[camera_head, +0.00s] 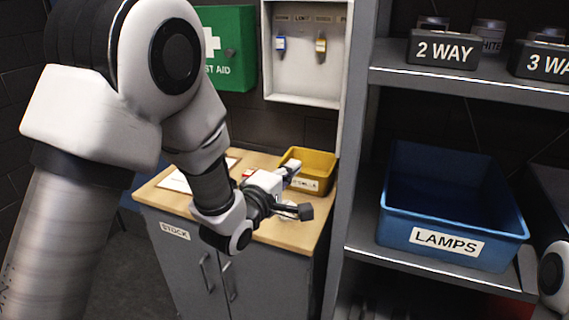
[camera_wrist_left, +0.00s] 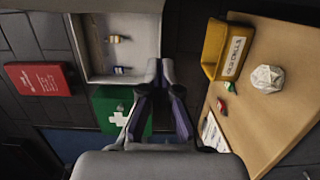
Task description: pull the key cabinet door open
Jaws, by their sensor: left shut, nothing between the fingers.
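The key cabinet (camera_head: 300,88) is a pale box on the dark wall, with labels and keys hanging inside. Its interior shows openly in the head view and in the wrist view (camera_wrist_left: 101,75). A pale upright strip (camera_head: 350,60) runs along its right side; I cannot tell whether it is the door. My left gripper (camera_head: 301,211) is below the cabinet, over the wooden counter and apart from the cabinet. In the wrist view its fingers (camera_wrist_left: 160,75) meet at the tips, shut and empty. My right gripper is out of view.
A green first aid box (camera_head: 233,45) hangs left of the cabinet. A yellow bin (camera_head: 318,160) stands on the counter (camera_head: 285,236); a white crumpled lump (camera_wrist_left: 267,79) lies near it. Grey shelves with a blue LAMPS bin (camera_head: 450,205) stand close on the right.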

